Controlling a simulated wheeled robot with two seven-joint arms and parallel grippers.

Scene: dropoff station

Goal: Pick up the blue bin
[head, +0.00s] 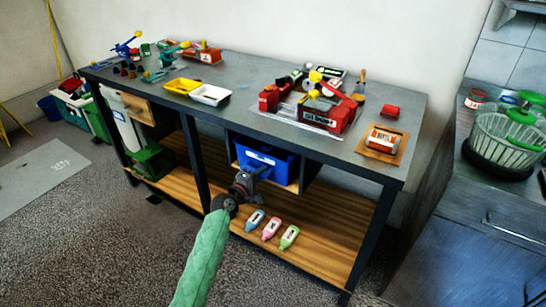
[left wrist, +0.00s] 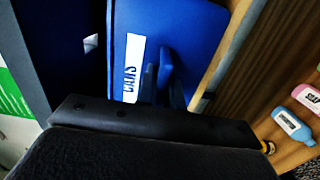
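The blue bin (head: 265,158) sits in a cubby under the workbench top in the head view. In the left wrist view the bin (left wrist: 195,35) fills the upper middle, with a white label reading "CANS" on its face. My left gripper (head: 254,177) is in front of the bin's lower front in the head view and overlaps it. In the left wrist view two dark finger-like shapes lie against the bin's face beside the label. I cannot tell whether they touch it or how far apart they are. My right gripper is not in view.
The cubby's side walls stand close around the bin. The wooden lower shelf (head: 320,250) holds several small bottles (head: 271,229). The workbench top (head: 250,110) carries a red toolbox (head: 325,115) and yellow and white trays. A dark table leg (head: 195,160) stands left of the cubby.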

